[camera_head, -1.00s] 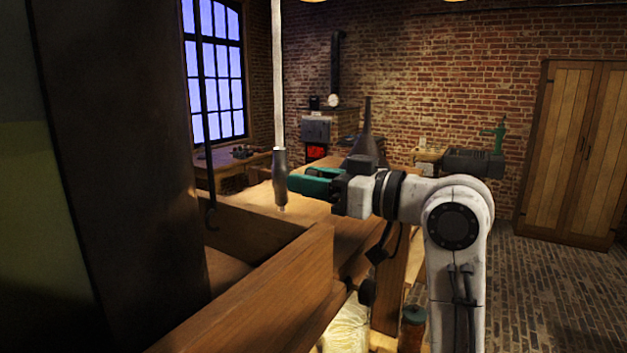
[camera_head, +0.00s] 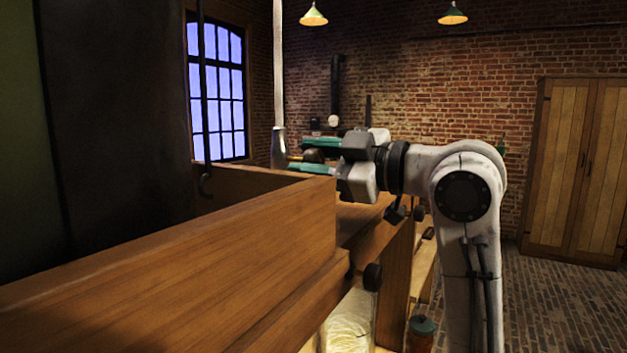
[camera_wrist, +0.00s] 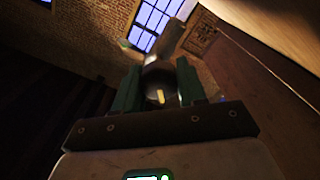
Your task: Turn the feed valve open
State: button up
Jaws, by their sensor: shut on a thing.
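My gripper (camera_head: 297,156) has green fingers, one above the other in the head view, pointing left. A pale rod (camera_head: 279,70) hangs down to a grey metal handle (camera_head: 279,147), and the fingertips reach its right side. In the wrist view, a dark round piece with a pale yellow centre (camera_wrist: 160,84) sits between the green fingers (camera_wrist: 158,88), which are shut on it. It looks like the handle's end, but the dim light makes this unsure. No part is clearly marked as the feed valve.
A large wooden trough (camera_head: 200,260) fills the lower left, with a dark tall panel (camera_head: 115,130) behind it. Black knobs (camera_head: 372,277) stick out of the woodwork below my arm. Brick floor (camera_head: 540,310) lies open at the right, before a wooden cupboard (camera_head: 575,160).

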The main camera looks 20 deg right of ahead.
jog(key=n+b, duration=0.3)
jog(key=n, duration=0.1)
jog(key=shift+f+n+b, duration=0.2)
jog(key=shift+n+b, duration=0.1)
jog(key=shift+b, duration=0.1)
jog(key=n+b, duration=0.3)
jog(key=n, duration=0.2)
jog(key=shift+a, duration=0.1)
jog(key=shift+n, duration=0.3)
jog(key=o, duration=1)
jog(key=shift+s, duration=0.1)
jog(key=b+v, duration=0.2)
jog(key=v, duration=0.8)
jog(key=shift+s+d, duration=0.2)
jog(key=shift+s, duration=0.1)
